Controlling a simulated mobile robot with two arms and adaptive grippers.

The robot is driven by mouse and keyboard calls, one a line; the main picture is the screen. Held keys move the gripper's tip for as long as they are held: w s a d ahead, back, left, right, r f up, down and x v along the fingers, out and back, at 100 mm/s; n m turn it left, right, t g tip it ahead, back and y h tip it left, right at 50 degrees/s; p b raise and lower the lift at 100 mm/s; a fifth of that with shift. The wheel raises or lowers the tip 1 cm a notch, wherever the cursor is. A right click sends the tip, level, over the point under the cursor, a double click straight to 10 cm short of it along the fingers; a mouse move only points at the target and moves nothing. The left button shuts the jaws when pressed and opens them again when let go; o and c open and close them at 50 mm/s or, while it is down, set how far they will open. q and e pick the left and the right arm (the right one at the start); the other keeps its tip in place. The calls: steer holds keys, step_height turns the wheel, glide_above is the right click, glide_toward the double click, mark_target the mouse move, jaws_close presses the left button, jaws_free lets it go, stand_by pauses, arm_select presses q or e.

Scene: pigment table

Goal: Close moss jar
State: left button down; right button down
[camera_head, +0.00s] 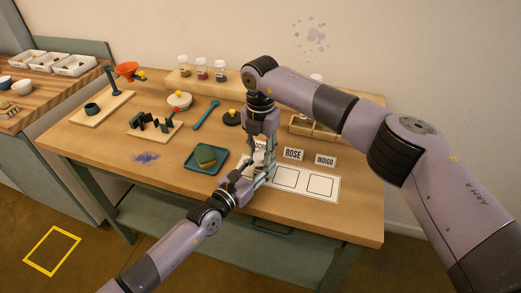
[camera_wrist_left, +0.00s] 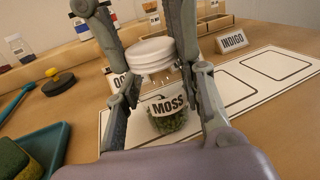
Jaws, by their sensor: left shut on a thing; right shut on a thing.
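The moss jar (camera_wrist_left: 170,118), clear with green contents and a MOSS label, stands upright between the fingers of my left gripper (camera_wrist_left: 162,112), which is shut on it. The white lid (camera_wrist_left: 151,53) is right above the jar's mouth, roughly level. My right gripper (camera_wrist_left: 150,42) comes down from above and is shut on the lid. I cannot tell whether the lid touches the jar's rim. In the head view my left gripper (camera_head: 252,176) and right gripper (camera_head: 263,143) meet above the table, and they largely hide the jar and lid.
A white mat (camera_head: 325,187) with outlined squares lies beside the jar, with ROSE (camera_head: 293,154) and INDIGO (camera_head: 325,161) signs behind it. A blue tray (camera_head: 190,164) with a green-and-yellow sponge (camera_head: 205,155) is at left. Lidded jars (camera_head: 201,68) stand on the back shelf.

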steer(key=c, duration=1.1)
jaws_free()
steer(key=shift+r, duration=0.15)
steer(key=shift+r, duration=2.15)
steer(key=shift+c, duration=0.5)
